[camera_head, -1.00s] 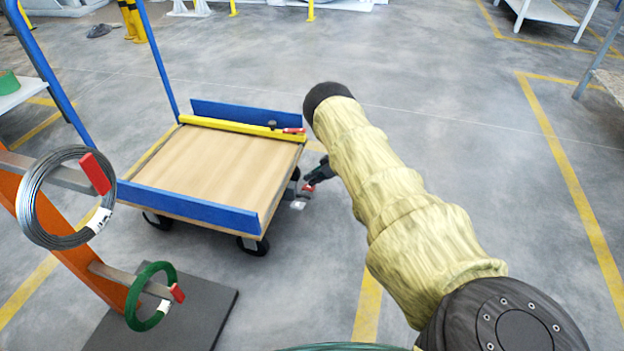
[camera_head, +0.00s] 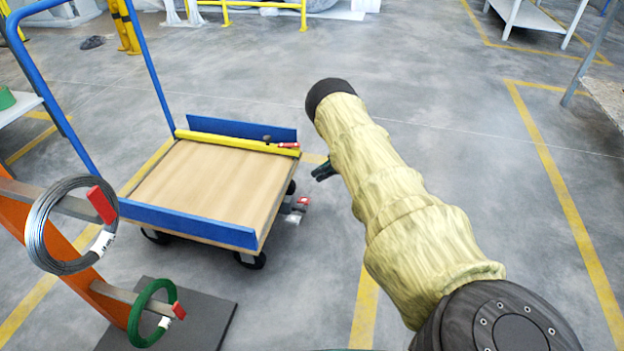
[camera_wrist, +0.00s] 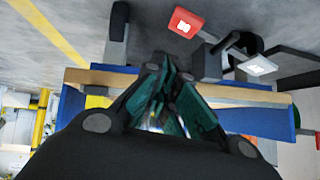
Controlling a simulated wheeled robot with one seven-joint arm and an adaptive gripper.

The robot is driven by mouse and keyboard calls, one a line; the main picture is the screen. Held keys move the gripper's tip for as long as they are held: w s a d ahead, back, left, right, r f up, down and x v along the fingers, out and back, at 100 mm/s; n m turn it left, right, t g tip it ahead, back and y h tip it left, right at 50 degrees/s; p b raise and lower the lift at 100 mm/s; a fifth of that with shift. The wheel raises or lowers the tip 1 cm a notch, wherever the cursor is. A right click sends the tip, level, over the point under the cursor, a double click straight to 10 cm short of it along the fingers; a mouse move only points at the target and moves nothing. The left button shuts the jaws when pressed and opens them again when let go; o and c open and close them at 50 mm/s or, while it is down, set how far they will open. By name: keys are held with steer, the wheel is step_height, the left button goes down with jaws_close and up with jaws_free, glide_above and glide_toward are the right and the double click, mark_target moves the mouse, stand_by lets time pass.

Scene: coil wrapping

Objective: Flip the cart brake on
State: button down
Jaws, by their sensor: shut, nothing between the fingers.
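The cart (camera_head: 205,190) has a wooden deck with blue side rails and a blue push handle. Its brake shows low beside the right wheel as a red pedal (camera_head: 303,200) and a pale grey pedal (camera_head: 293,219). The wrist view shows the red pedal (camera_wrist: 186,22) and the grey pedal (camera_wrist: 257,65) apart from each other. My gripper (camera_head: 321,172) is shut and empty, above and slightly right of the pedals, touching neither. Its dark green fingers (camera_wrist: 160,68) meet in the wrist view. My forearm hides part of the gripper in the head view.
A yellow bar (camera_head: 235,142) lies across the deck's far side. An orange stand (camera_head: 55,240) at the left holds a grey wire coil (camera_head: 45,255) and a green coil (camera_head: 135,315). The floor right of my arm is clear.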

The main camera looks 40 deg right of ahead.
steer(key=v, duration=0.3)
steer(key=shift+d+p, duration=0.35)
